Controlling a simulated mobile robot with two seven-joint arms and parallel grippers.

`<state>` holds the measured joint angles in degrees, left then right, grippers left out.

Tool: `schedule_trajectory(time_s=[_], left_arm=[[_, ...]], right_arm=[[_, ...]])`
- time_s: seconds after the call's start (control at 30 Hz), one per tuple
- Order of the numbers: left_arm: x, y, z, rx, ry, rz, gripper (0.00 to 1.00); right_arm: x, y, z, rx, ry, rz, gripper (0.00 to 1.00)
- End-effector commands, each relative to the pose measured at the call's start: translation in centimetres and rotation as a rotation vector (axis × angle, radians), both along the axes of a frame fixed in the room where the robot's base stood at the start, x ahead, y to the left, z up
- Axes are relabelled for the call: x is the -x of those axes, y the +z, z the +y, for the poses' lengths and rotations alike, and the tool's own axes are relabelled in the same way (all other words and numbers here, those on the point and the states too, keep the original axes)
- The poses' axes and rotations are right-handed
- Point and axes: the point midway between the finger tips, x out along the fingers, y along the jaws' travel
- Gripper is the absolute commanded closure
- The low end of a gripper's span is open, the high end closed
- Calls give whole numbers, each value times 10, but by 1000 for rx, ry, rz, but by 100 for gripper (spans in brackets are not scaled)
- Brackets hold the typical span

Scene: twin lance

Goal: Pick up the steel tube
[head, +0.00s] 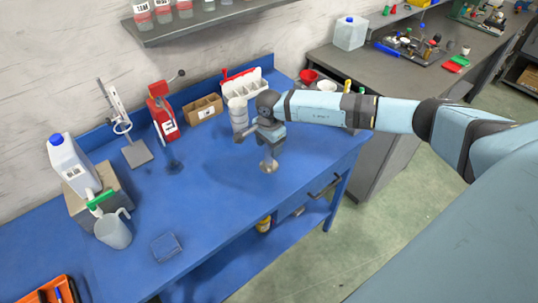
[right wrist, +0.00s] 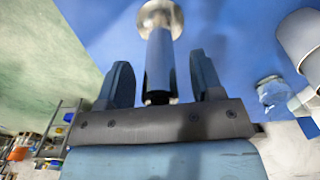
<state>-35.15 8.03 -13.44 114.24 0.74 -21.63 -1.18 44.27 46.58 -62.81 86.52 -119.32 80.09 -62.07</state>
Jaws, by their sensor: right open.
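The steel tube stands on the blue bench, with its round flanged foot (head: 269,166) showing below my right gripper (head: 266,146) in the head view. My gripper hides most of the tube's upper part there. In the right wrist view the tube (right wrist: 159,62) runs between the two open fingers of my right gripper (right wrist: 162,80), its near end close to the palm. Gaps show between the tube and each finger. My left gripper is not in view.
A grey-white canister (head: 238,114) stands close left of my right gripper. Behind are a white rack (head: 245,86), a cardboard box (head: 204,108) and a red press (head: 161,112). A measuring jug (head: 113,232) stands at the left. The bench middle is mostly clear; its front edge lies nearby.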

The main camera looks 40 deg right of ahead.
Motion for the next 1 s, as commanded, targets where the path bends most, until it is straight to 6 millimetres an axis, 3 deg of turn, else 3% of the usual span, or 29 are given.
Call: schedule_trajectory(time_s=[0.2, 0.47, 0.8, 1.0], left_arm=[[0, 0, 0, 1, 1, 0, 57], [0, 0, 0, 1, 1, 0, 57], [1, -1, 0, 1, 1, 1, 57], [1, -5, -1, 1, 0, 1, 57]], right_arm=[[0, -1, 0, 0, 0, -1, 40], [0, -1, 0, 0, 0, -1, 100], [-1, 2, 0, 0, 0, -2, 100], [-2, 19, 0, -1, 1, -5, 100]])
